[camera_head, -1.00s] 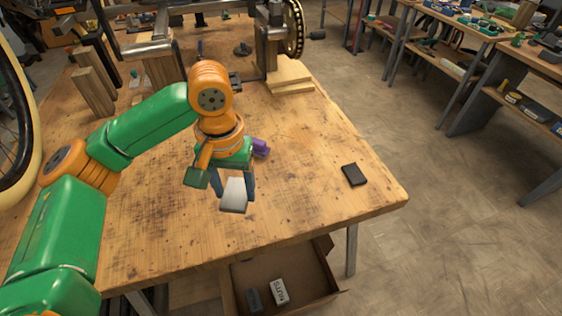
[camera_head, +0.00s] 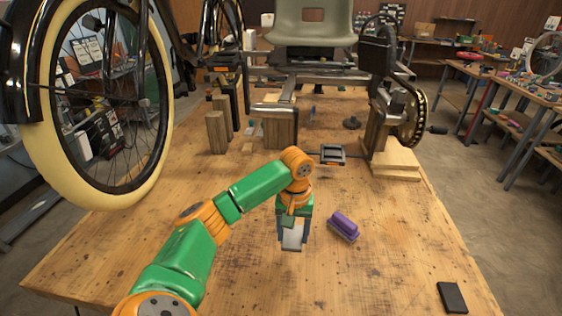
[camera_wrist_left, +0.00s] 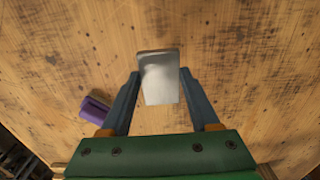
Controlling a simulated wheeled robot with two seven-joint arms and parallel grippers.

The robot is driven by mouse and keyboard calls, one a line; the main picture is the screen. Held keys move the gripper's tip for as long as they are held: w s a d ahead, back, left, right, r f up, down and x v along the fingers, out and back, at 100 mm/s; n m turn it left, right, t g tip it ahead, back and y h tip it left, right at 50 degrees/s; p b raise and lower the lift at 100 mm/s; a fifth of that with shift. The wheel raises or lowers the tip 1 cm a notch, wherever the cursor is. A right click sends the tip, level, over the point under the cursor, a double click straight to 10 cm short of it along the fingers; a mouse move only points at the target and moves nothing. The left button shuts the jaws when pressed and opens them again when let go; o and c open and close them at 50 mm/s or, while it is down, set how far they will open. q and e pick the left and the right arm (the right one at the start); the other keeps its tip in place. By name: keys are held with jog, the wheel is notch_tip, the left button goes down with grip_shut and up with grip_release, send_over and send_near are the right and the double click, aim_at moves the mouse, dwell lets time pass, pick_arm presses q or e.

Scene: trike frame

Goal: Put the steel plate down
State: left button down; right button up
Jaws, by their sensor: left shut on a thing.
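The steel plate (camera_head: 292,238) is a small, flat, silvery rectangle. My left gripper (camera_head: 293,243) is shut on it, with one blue-grey finger on each side. In the left wrist view the plate (camera_wrist_left: 159,78) sits between the fingertips (camera_wrist_left: 159,88) and extends past them, with bare wood behind it. The plate is over the near middle of the wooden table (camera_head: 190,260); I cannot tell whether it touches the wood. My right gripper is not in view.
A purple object (camera_head: 343,225) lies just right of the plate; it also shows in the left wrist view (camera_wrist_left: 95,109). A black block (camera_head: 452,297) lies near the right edge. The trike frame with its seat (camera_head: 310,22) and wooden blocks (camera_head: 216,132) stand behind. The near table is mostly clear.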

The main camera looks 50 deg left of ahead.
pick_arm(q)
send_over(275, 262)
notch_tip(275, 262, down, 6)
jog(key=shift+s+f, duration=0.1)
jog(key=shift+f, duration=1.3)
jog(key=shift+f, duration=0.1)
jog(key=shift+c, duration=0.6)
grip_release()
